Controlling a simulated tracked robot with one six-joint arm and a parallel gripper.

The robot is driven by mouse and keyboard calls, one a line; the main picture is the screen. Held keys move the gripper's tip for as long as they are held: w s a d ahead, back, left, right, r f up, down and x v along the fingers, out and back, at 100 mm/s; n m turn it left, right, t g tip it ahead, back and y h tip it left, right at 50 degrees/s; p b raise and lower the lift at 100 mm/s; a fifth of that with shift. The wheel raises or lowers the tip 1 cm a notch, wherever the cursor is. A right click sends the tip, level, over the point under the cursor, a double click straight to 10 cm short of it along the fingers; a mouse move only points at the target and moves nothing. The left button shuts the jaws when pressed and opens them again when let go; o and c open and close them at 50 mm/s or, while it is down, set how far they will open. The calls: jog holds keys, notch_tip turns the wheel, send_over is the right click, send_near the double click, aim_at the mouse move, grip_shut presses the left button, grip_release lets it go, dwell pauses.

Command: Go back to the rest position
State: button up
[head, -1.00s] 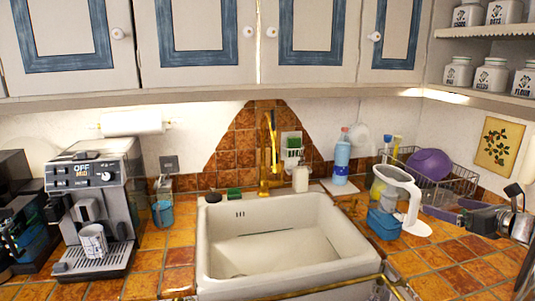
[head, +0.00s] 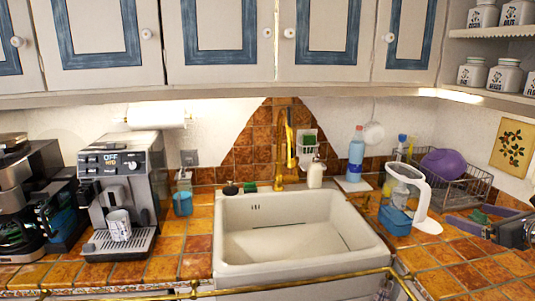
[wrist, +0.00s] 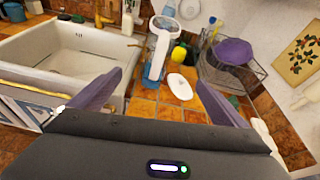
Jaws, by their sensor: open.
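My gripper (head: 466,216) is at the right edge of the head view, over the tiled counter to the right of the sink. Its purple fingers are spread apart with nothing between them. In the wrist view the gripper (wrist: 160,82) is also open, with the counter and a white-handled clear jug (wrist: 157,50) beyond the fingers. Most of my arm is outside the head view. A patterned mug (head: 120,226) stands on the drip tray of the coffee machine (head: 125,180) at the left, far from my gripper.
The white sink (head: 235,225) fills the middle, with a brass rail (head: 290,284) along its front. The jug (head: 423,200), a blue container (head: 394,221) and a dish rack (head: 470,188) with a purple bowl (head: 441,162) are near my gripper. The front right counter is clear.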

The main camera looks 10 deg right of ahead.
jog(key=s+a+f+n+g+y, duration=0.1)
jog(key=s+a+f+n+g, duration=0.25)
jog(key=a+f+n, duration=0.35)
jog(key=s+a+f+n+g+y, duration=0.1)
jog(key=s+a+f+n+g, duration=0.1)
jog(key=a+n, duration=0.35)
jog(key=s+a+f+n+g, duration=0.2)
jog(key=s+a+f+n, duration=0.1)
jog(key=a, duration=0.5)
jog(key=s+a+r+n, duration=0.1)
jog(key=s+a+n, duration=0.3)
jog(key=a, duration=0.5)
jog(key=s+a+r+n+g+h, duration=0.1)
jog(key=s+a+n, duration=0.3)
jog(key=a+n, duration=0.4)
jog(key=s+a+r+n+h, duration=0.1)
jog(key=s+a+r+n, duration=0.1)
jog(key=s+a+n, duration=0.2)
jog(key=a+n, duration=0.3)
jog(key=a, duration=0.3)
jog(key=shift+s+a+r, duration=0.15)
jog(key=shift+a+r, duration=0.2)
jog(key=shift+a, duration=0.05)
